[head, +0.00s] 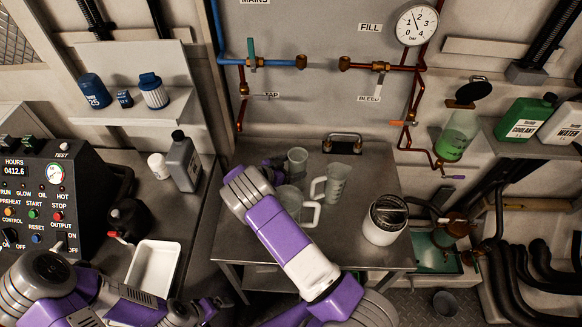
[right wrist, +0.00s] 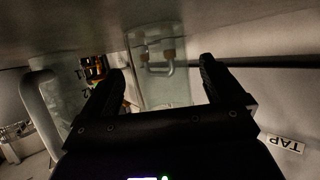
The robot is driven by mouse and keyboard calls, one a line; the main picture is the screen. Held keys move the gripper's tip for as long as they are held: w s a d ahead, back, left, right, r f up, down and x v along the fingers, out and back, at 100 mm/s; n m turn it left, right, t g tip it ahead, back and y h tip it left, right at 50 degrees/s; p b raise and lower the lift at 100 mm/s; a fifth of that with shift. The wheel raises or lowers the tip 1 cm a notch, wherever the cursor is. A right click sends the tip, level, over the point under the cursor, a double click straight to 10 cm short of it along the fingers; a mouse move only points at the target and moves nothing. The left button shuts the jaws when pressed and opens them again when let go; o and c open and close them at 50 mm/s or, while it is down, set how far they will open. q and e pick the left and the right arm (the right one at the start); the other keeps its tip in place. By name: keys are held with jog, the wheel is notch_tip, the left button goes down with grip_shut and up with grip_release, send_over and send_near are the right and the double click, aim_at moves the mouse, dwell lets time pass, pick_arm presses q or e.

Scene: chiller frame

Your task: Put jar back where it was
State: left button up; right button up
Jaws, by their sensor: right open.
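Several clear handled jugs or jars stand on the metal bench: one at the back (head: 297,160), one at the right (head: 334,184) and one nearer (head: 300,208). I cannot tell which one is the task's jar. My right gripper (head: 276,172) is among them, mostly hidden behind its own wrist in the head view. In the right wrist view its fingers (right wrist: 163,82) are open, with a clear vessel (right wrist: 157,62) showing in the gap beyond them; contact is not visible. My left gripper (head: 208,308) is low at the left, dark and partly hidden.
A white open-topped canister (head: 384,222) stands at the bench's right end. Grey and black bottles (head: 183,163), a white tray (head: 153,268) and a control panel (head: 38,205) are at the left. Pipes and valves run along the back wall. A green-filled vessel (head: 457,136) hangs at the right.

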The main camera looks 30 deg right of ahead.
aim_at(290, 160)
jog(key=shift+r, duration=0.1)
jog(key=shift+a+r, duration=0.15)
jog(key=shift+r, duration=0.1)
jog(key=v, duration=1.1)
jog(key=shift+a+p, duration=0.35)
jog(key=shift+s, duration=0.1)
jog(key=x, duration=1.2)
jog(key=shift+d+f+b, duration=0.2)
jog(key=shift+f+b, duration=0.05)
jog(key=shift+b, duration=0.15)
notch_tip(290, 160, up, 3)
jog(key=shift+a+r+p, duration=0.15)
jog(key=shift+r+p, duration=0.05)
jog(key=shift+p, duration=0.2)
jog(key=shift+r, duration=0.35)
